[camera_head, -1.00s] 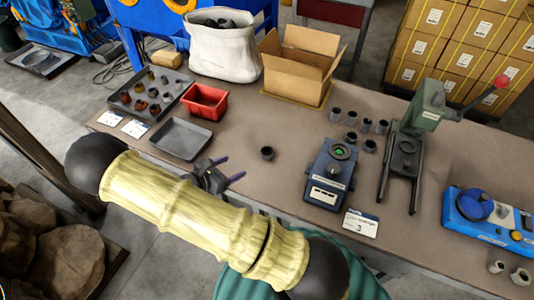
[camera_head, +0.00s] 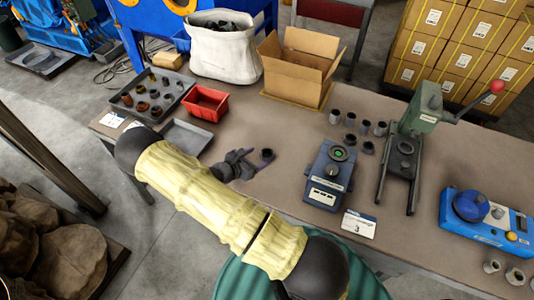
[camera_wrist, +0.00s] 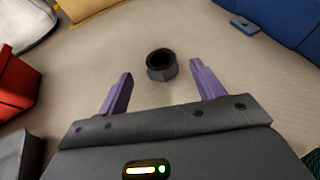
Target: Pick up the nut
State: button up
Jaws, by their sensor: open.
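A dark grey nut (camera_head: 267,154) lies alone on the brown workbench (camera_head: 300,115), left of the blue device. In the wrist view the nut (camera_wrist: 161,65) rests flat with its round hole facing up. My gripper (camera_head: 258,161) is low over the bench, just left of the nut. In the wrist view its two purple fingers (camera_wrist: 159,85) are spread apart, with the nut centred just beyond the gap between their tips. Nothing is held.
A blue device (camera_head: 330,175) stands right of the nut, with several dark cylindrical parts (camera_head: 350,139) behind it. A red bin (camera_head: 206,102), grey trays (camera_head: 152,96) and an open cardboard box (camera_head: 298,65) stand left and behind. Bench around the nut is clear.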

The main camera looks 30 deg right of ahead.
aim_at(270, 152)
jog(key=shift+f+p+x, duration=0.2)
jog(key=shift+p+x, duration=0.6)
jog(key=shift+x, duration=1.8)
jog(key=shift+s, duration=0.1)
jog(key=c, duration=1.2)
jog(key=shift+r, duration=0.15)
notch_tip(270, 152, up, 10)
jog(key=b, duration=0.1)
